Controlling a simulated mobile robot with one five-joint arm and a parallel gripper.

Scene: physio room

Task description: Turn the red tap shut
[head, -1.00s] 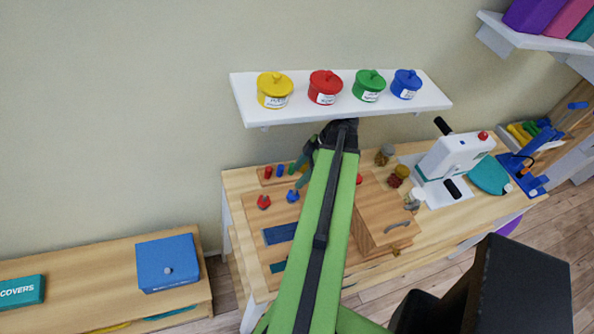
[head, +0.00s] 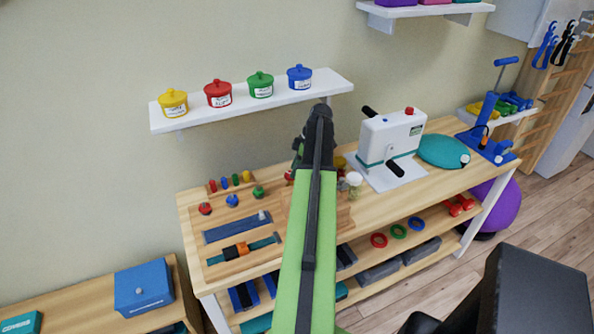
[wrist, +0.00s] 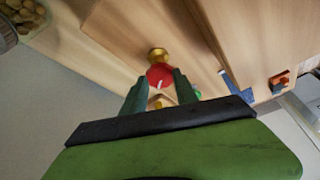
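The red tap (wrist: 160,78) shows in the wrist view, a round red knob with a pale line on it and a brass piece beside it. My gripper (wrist: 161,73) has its two green fingers apart, one on each side of the red knob. I cannot tell whether the fingers touch it. In the head view my gripper (head: 296,160) is above the workbench, partly behind my arm. The tap is mostly hidden there behind my arm.
The workbench (head: 385,208) carries a board with coloured knobs and a white machine (head: 390,138). A wall shelf (head: 330,84) with yellow, red, green and blue pots is above. In the wrist view a jar (wrist: 20,14) is at the upper left.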

